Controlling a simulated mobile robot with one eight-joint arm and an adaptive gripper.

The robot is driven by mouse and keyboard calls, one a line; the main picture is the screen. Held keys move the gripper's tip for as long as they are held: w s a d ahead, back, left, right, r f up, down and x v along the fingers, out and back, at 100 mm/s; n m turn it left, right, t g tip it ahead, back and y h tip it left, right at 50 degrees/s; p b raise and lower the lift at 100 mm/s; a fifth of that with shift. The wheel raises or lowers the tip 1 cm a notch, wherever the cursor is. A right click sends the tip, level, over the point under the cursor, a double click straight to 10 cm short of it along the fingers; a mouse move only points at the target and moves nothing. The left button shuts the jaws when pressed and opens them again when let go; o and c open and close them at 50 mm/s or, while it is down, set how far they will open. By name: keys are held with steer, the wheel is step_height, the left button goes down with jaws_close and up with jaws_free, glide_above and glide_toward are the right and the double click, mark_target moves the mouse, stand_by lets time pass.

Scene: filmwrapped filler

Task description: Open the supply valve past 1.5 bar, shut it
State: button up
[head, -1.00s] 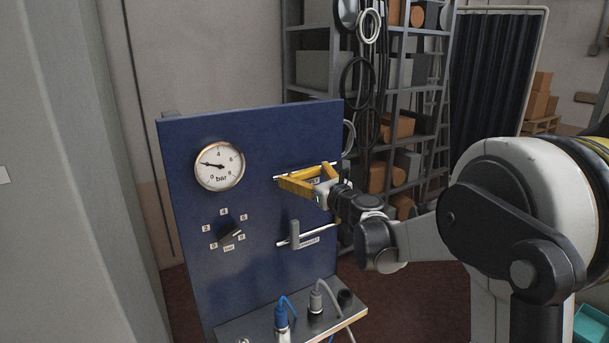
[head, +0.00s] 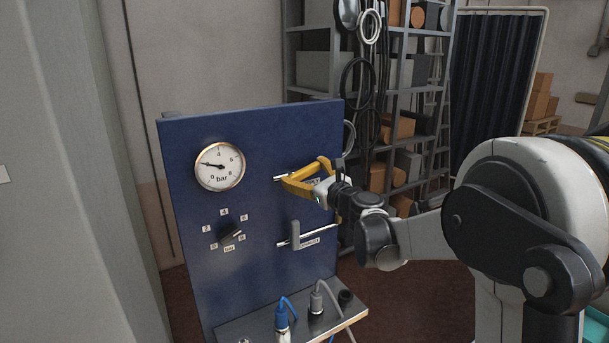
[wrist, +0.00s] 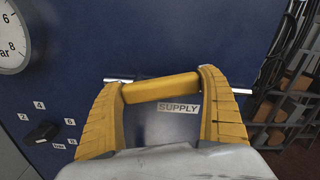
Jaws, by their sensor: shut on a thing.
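The supply valve's yellow lever (wrist: 162,88) lies between my gripper's (wrist: 160,82) yellow fingers, which are shut on its ends. It lies nearly along the metal pipe (wrist: 242,91), slightly tilted to it. The "SUPPLY" label (wrist: 179,108) is just below. In the head view my gripper (head: 308,173) is at the upper right of the blue panel (head: 260,135); its fingers largely hide the lever. The round gauge (head: 220,167), marked in bar, has its needle pointing left and slightly up, near where 2 would be. Its left part is cut off in the wrist view.
A second valve with a grey upright lever (head: 295,234) sits on a pipe below my gripper. A black knob (head: 231,237) with a numbered scale is left of it. A ledge (head: 250,325) holds plugs and cables. Shelving (head: 320,75) stands behind.

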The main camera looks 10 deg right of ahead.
mark_target(287, 163)
steer(key=n, duration=0.2)
steer(key=r+n, duration=0.1)
steer(key=shift+s+a+n, duration=0.15)
steer(key=shift+a+n, duration=0.1)
steer(key=shift+n, duration=0.15)
steer(key=n, duration=0.3)
steer(key=shift+s+a+r, duration=0.15)
steer(key=shift+a+r, duration=0.15)
steer(key=shift+a, duration=0.05)
steer(key=n, duration=0.2)
steer(key=a+n, duration=0.1)
steer(key=n, duration=0.1)
steer(key=shift+s+r+b, duration=0.15)
steer(key=shift+r+b, duration=0.05)
steer(key=shift+b, duration=0.1)
steer(key=shift+s+a+n, duration=0.1)
steer(key=shift+a+n, duration=0.2)
steer(key=shift+n, duration=0.7)
steer(key=shift+s+a+n, duration=0.1)
steer(key=shift+a+n, duration=0.15)
steer(key=shift+n, duration=0.75)
steer(key=o, duration=1.2)
steer(key=shift+r, duration=0.1)
steer(key=shift+s, duration=0.15)
